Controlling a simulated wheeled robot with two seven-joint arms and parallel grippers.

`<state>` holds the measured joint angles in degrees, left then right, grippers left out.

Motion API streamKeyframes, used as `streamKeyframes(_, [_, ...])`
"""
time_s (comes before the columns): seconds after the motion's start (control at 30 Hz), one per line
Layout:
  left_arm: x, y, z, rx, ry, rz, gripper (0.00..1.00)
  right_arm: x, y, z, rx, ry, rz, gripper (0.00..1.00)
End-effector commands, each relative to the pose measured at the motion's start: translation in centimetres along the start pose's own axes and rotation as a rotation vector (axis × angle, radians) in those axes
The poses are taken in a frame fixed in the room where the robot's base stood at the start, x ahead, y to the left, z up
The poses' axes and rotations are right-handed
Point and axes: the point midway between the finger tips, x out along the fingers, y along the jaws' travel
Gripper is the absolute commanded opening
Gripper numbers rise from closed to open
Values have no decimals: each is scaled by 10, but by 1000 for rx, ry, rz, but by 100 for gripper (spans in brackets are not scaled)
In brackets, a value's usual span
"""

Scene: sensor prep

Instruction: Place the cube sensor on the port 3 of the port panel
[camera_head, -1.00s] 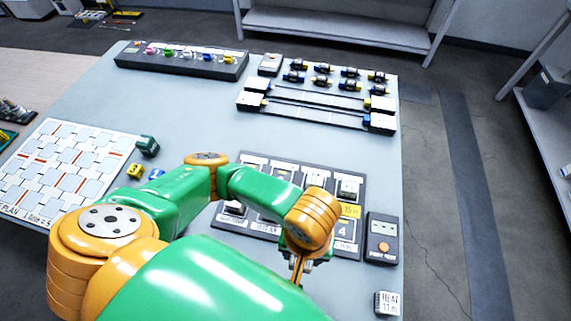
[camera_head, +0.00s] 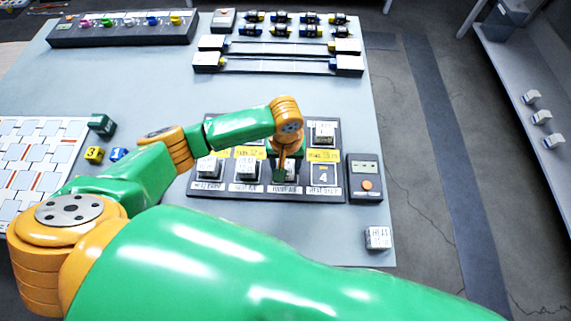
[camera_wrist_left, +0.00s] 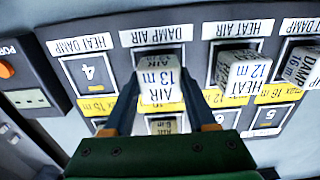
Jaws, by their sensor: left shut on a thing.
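The dark port panel (camera_head: 266,194) lies on the table with labelled ports in two rows, several holding white-topped cubes. My left gripper (camera_head: 283,172) is over the third near-row port from the left. In the left wrist view, its fingers (camera_wrist_left: 160,100) are shut on a white cube sensor (camera_wrist_left: 160,82) marked "AIR 13 m", at the port labelled "DAMP AIR". I cannot tell whether the cube is fully seated. The port marked 4 (camera_head: 323,178) beside it is empty; it also shows in the left wrist view (camera_wrist_left: 90,72). My right gripper is not in view.
A handheld device with an orange button (camera_head: 366,184) stands right of the panel. A loose "HEAT" cube (camera_head: 378,237) lies near the table's right edge. Rails (camera_head: 280,62), black connectors and a peg strip (camera_head: 120,31) sit farther back.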

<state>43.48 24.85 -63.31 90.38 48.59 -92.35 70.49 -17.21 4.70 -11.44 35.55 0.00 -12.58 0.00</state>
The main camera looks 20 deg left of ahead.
Motion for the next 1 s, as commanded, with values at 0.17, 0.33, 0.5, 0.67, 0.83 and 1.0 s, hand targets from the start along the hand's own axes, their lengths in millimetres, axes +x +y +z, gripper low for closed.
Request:
streamKeyframes(0.17, [2, 0, 0, 0, -1, 0, 1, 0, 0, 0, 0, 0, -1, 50])
streamKeyframes(0.33, [2, 0, 0, 0, -1, 0, 87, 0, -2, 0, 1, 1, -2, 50])
streamKeyframes(0.5, [2, 0, 0, 0, -1, 0, 87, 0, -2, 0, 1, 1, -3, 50])
streamKeyframes(0.67, [-6, 0, 0, -1, 1, 2, 87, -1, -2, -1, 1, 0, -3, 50])
streamKeyframes(0.83, [-51, 1, -1, 1, 2, 5, 87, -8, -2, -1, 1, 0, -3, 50])
streamKeyframes(1.0, [-96, 1, 0, 2, 3, 3, 87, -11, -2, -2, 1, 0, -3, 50])
